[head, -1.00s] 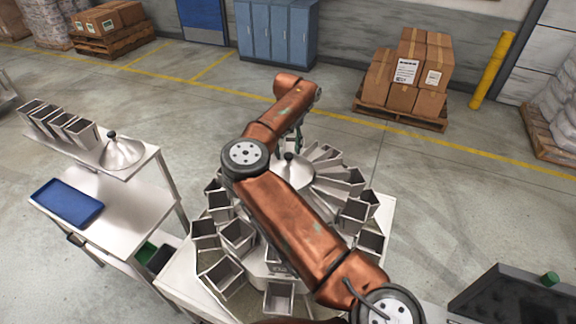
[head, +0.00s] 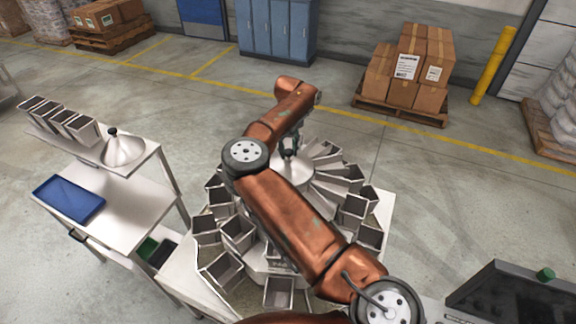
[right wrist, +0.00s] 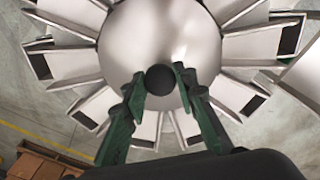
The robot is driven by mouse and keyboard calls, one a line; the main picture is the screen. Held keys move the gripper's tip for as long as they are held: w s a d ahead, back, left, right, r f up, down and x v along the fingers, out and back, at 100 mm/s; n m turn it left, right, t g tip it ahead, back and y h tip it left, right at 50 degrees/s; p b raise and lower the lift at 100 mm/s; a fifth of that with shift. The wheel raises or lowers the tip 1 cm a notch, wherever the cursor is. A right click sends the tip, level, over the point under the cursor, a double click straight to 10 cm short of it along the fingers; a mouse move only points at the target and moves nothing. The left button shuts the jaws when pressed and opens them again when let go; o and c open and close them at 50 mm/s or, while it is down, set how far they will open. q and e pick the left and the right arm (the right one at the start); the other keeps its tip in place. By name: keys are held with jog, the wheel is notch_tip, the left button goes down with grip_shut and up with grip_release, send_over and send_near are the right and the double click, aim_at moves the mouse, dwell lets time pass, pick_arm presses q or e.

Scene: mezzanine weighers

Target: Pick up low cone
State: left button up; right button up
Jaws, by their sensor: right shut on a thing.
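A shallow silver cone (head: 293,173) with a dark ball knob sits in the middle of the ring of metal buckets. In the right wrist view the cone (right wrist: 160,35) is large, seen from above, with its knob (right wrist: 160,79) near the centre. My right gripper (head: 291,149) reaches down over the cone. In the right wrist view its green fingers stand on both sides of the knob and are shut on it. The cone still appears level among the buckets. My right arm hides part of the ring. A second silver cone (head: 124,151) with a dark knob stands on the side table's shelf. My left gripper is not in view.
Several metal buckets (head: 238,233) ring the cone closely. On the left, a steel table (head: 135,207) carries a blue tray (head: 69,198), and its raised shelf holds several more buckets (head: 80,129). A dark panel (head: 515,296) stands at the lower right. Open floor lies behind.

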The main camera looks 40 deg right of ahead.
grip_shut()
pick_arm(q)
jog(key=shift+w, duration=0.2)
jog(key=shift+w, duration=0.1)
pick_arm(e)
jog(key=shift+w, duration=0.1)
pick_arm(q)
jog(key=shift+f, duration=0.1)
pick_arm(e)
jog(key=shift+r, duration=0.1)
